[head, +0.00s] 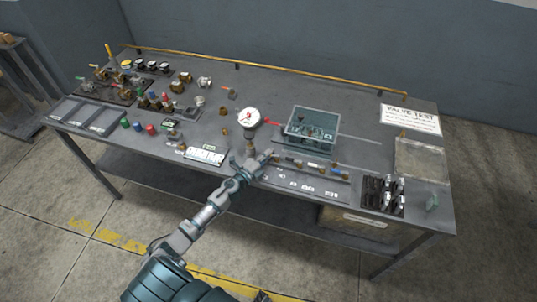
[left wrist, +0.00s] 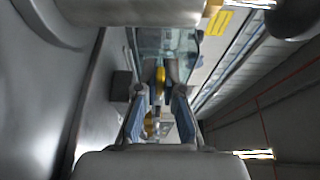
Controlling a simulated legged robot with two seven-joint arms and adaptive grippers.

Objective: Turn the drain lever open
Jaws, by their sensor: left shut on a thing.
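My left gripper (head: 256,160) reaches over the front edge of the workbench, at the left end of a pipe rig (head: 310,170). In the left wrist view its two fingers (left wrist: 160,105) are closed in around a small brass-coloured part (left wrist: 161,78). The fingers largely hide that part, and I cannot tell for certain whether it belongs to the drain lever. A white round gauge (head: 249,118) stands upright just behind the gripper. A red handle (head: 273,123) shows at the gauge's right. My right gripper is not in view.
The grey workbench (head: 350,105) carries a teal open box (head: 312,128) behind the rig and a white label plate (head: 204,154) left of the gripper. Several valves and coloured caps (head: 137,127) crowd the left. The back middle is clear.

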